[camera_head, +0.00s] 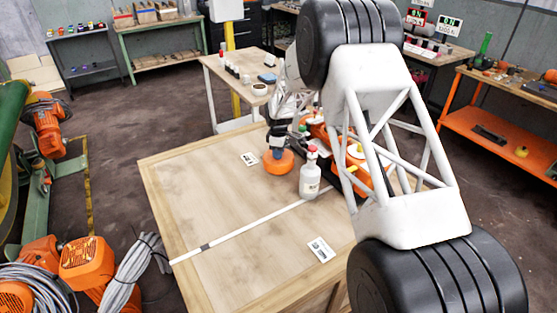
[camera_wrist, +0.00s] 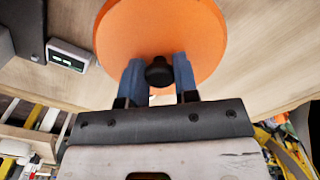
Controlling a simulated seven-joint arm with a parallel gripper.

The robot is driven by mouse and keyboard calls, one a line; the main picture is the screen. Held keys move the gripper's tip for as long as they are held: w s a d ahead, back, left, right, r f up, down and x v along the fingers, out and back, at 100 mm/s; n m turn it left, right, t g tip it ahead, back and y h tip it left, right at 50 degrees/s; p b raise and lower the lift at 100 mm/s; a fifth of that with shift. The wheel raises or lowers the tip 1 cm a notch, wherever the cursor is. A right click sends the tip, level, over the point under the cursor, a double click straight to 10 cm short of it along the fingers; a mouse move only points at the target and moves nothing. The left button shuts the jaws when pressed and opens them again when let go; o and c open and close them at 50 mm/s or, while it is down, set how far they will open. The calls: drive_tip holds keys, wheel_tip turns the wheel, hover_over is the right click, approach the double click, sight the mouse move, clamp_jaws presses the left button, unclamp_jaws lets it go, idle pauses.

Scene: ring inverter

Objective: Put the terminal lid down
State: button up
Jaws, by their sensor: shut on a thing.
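The terminal lid (camera_head: 281,166) is a round orange disc with a black knob, low over the wooden table near its far edge. In the wrist view the lid (camera_wrist: 165,25) fills the upper middle. My gripper (camera_wrist: 158,72) has its two blue fingers closed on the black knob. In the head view my gripper (camera_head: 276,148) comes down onto the lid from above and behind. I cannot tell whether the lid touches the table.
A card (camera_head: 249,159) lies left of the lid, another (camera_head: 321,249) near the front. The table's left half (camera_head: 200,195) is mostly clear.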

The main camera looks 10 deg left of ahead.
drive_tip(key=shift+f, duration=0.1)
drive_tip(key=shift+f, duration=1.8)
drive_tip(key=shift+f, duration=0.1)
drive_tip(key=o, duration=1)
drive_tip(key=shift+c, duration=0.2)
wheel_tip(320, 180, up, 12)
drive_tip(key=shift+r, duration=0.1)
